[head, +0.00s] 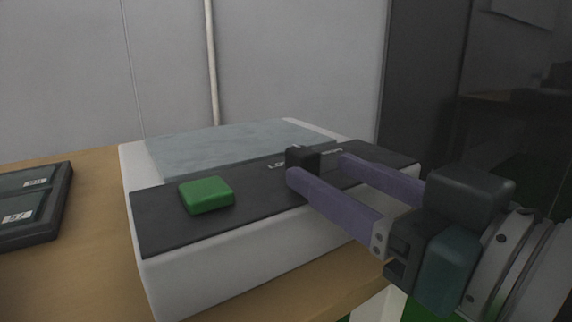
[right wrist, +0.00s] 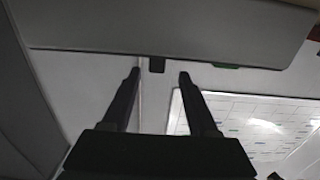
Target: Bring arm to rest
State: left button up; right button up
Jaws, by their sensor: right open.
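My right gripper (head: 318,171) has two purple fingers and is open. It reaches in from the right over the front panel of a white box-shaped device (head: 215,262). Its fingertips are close to a small black block (head: 303,156) on the dark panel (head: 160,222). In the right wrist view the black block (right wrist: 157,64) shows in the gap between the open fingertips (right wrist: 160,75), slightly beyond them. I cannot tell whether a finger touches it. A green button (head: 207,194) sits on the panel's left part. My left gripper is not in view.
The device stands on a wooden table (head: 92,255). A dark tray (head: 58,200) with labelled items lies at the left. A grey wall (head: 290,60) with a vertical pipe (head: 212,65) is behind. A dark panel stands at the right. The air above the device is clear.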

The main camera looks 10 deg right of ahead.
jog(key=shift+s+d, duration=0.2)
jog(key=shift+s, duration=0.3)
jog(key=s+d+r+m+g+h+p, duration=0.1)
jog(key=s+d+r+g+h+p, duration=0.2)
jog(key=s+r+g+p, duration=1.15)
jog(key=s+d+r+m+t+h+p, duration=0.1)
jog(key=s+d+r+h+p, duration=0.5)
jog(key=p, duration=1.9)
notch_tip(320, 180, up, 37)
jog(key=w+a+y+p, duration=0.2)
jog(key=y+p, duration=0.1)
jog(key=p, duration=3.2)
jog(key=shift+w, duration=0.25)
jog(key=shift+a, duration=0.1)
